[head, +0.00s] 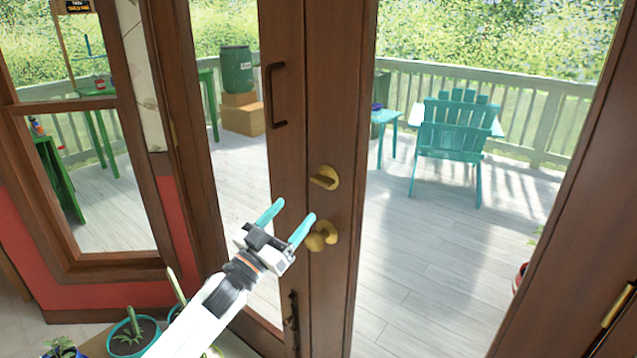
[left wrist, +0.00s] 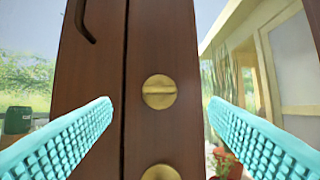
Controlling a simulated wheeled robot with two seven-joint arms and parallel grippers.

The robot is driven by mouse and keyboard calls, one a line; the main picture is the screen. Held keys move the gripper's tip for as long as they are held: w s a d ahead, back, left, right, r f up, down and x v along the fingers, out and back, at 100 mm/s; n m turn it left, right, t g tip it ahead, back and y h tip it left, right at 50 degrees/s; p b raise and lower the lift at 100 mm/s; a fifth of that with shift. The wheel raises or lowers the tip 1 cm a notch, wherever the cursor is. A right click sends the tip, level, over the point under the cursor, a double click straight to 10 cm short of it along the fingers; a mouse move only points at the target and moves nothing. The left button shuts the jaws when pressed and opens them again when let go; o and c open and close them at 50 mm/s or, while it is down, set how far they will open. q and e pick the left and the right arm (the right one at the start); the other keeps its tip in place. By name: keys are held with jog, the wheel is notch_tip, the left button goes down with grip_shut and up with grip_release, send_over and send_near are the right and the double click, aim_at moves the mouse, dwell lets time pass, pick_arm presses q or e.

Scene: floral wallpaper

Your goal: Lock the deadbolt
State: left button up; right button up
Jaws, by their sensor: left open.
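The deadbolt (head: 325,178) is a round brass plate with a thumb-turn on the brown wooden door stile, above a brass knob (head: 321,236). In the left wrist view the deadbolt (left wrist: 159,92) sits between the fingers, with its turn piece lying about horizontal, and the knob (left wrist: 160,172) is cut off at the bottom edge. My left gripper (head: 291,219) is open and empty, with teal ridged fingers. In the head view it is below and left of the deadbolt, close to the knob. No contact with the deadbolt shows. My right gripper is not in view.
A dark pull handle (head: 273,95) is on the left door panel. Another dark handle (head: 292,322) is low on the stile. Potted plants (head: 133,335) stand at the lower left. Beyond the glass is a deck with a teal chair (head: 455,140).

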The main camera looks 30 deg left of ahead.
aim_at(318, 184)
pick_arm(q)
jog(key=p+x, duration=0.1)
jog(key=x, duration=0.9)
jog(key=shift+w+f, duration=0.15)
jog(key=shift+w, duration=0.05)
jog(key=shift+c, duration=0.9)
jog(key=c, duration=0.8)
